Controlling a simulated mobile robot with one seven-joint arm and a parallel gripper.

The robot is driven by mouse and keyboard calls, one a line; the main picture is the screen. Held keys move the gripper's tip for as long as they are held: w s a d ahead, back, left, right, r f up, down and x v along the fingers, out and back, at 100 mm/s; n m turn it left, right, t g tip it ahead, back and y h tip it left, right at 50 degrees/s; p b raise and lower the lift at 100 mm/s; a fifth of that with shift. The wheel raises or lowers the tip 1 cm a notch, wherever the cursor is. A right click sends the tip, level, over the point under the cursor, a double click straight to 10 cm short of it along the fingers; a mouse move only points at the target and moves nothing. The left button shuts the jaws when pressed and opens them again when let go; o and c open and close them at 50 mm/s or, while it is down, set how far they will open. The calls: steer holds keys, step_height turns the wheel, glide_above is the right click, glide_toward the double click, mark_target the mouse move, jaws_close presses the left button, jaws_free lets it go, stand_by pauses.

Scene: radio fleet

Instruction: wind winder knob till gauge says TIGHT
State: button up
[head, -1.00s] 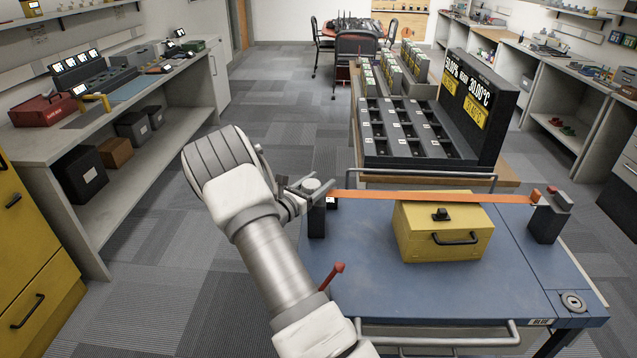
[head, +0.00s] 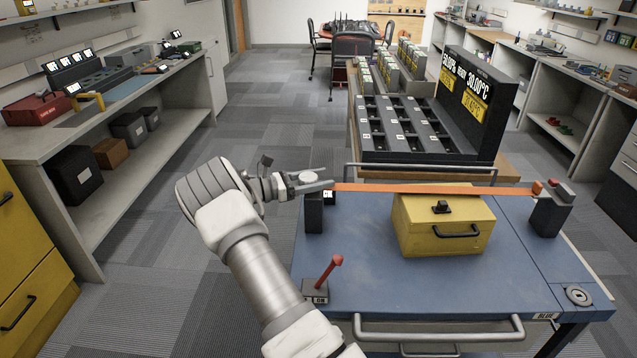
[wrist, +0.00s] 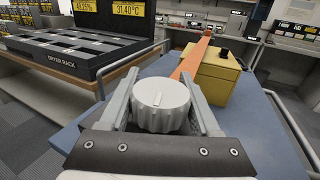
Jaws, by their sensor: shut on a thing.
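The winder knob (wrist: 161,104) is a round, ribbed, light grey knob with a white pointer mark on top. It sits on a dark post (head: 314,213) at the left of the blue cart top. My gripper (head: 312,183) is shut on the knob, with one finger on each side in the wrist view (wrist: 163,105). An orange strap (head: 370,188) runs from the post over a yellow box (head: 428,222) to a dark post (head: 547,214) at the right. A small gauge display (head: 328,195) shows on the left post; its text is too small to read.
A red-knobbed lever (head: 328,270) stands at the cart's front left. A metal handle rail (head: 437,330) runs along the cart's front edge. A dark dryer rack (head: 410,130) stands behind the cart. The carpet left of the cart is clear.

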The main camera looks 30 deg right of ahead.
steer(key=shift+s+a+m+g+y+b, duration=0.15)
steer(key=shift+m+g+y+b, duration=0.4)
steer(key=shift+m+g, duration=0.7)
steer(key=shift+s+g, duration=0.1)
steer(key=shift+g, duration=0.25)
steer(key=o, duration=1.4)
steer(key=v, duration=1.2)
steer(key=shift+r, duration=0.1)
